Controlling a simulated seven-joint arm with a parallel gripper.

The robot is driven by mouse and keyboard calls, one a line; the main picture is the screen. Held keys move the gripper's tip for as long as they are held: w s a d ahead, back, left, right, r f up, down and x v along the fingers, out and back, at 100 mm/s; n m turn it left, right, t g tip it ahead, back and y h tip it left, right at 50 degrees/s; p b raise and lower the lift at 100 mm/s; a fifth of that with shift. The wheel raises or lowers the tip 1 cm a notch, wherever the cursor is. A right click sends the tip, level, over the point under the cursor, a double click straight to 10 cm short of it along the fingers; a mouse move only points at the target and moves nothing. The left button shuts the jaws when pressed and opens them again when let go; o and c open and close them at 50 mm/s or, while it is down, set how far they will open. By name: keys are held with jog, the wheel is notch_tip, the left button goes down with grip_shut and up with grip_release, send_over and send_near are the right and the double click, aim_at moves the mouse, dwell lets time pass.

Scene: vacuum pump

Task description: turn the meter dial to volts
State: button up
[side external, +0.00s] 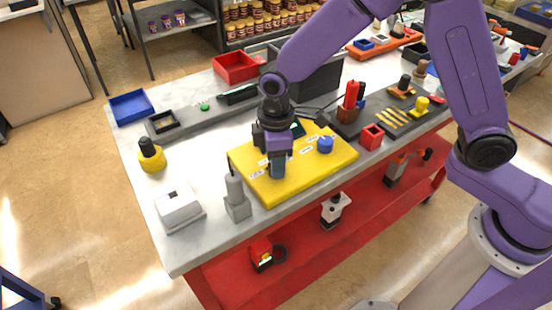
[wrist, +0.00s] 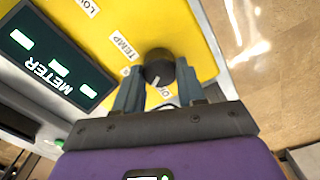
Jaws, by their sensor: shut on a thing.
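The yellow meter box (side external: 316,171) lies on the bench in the side view. In the wrist view its yellow face (wrist: 188,22) carries a dark METER display (wrist: 52,58) and white labels. The black dial (wrist: 157,66) sits between the fingertips of my gripper (wrist: 159,84), which is shut on it. A white pointer mark on the dial faces toward the gripper, near a label (wrist: 165,93) partly hidden by the fingers. A TEMP label (wrist: 123,47) is beside the dial. In the side view my gripper (side external: 277,170) hides the dial.
A blue knob (side external: 325,145) stands on the box to the right of my gripper. A grey block (side external: 237,205) with an upright cylinder stands close at the box's left. A white device (side external: 180,210) is at the front left.

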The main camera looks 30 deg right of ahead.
jog(key=m, duration=0.5)
dwell(0.6)
jog(key=o, duration=1.1)
jog(key=shift+c, duration=0.2)
notch_tip(320, 180, up, 18)
jog(key=shift+f, duration=0.25)
jog(key=s+d+f+n, duration=0.2)
jog(key=s+d+f, duration=0.1)
jog(key=s+d, duration=0.7)
jog(key=s+d+f+n, duration=0.2)
jog(key=s+d+f, duration=0.2)
jog(key=s+d, duration=0.6)
jog(key=s, duration=0.4)
jog(key=shift+s+d+f, duration=0.15)
jog(key=shift+f, duration=0.05)
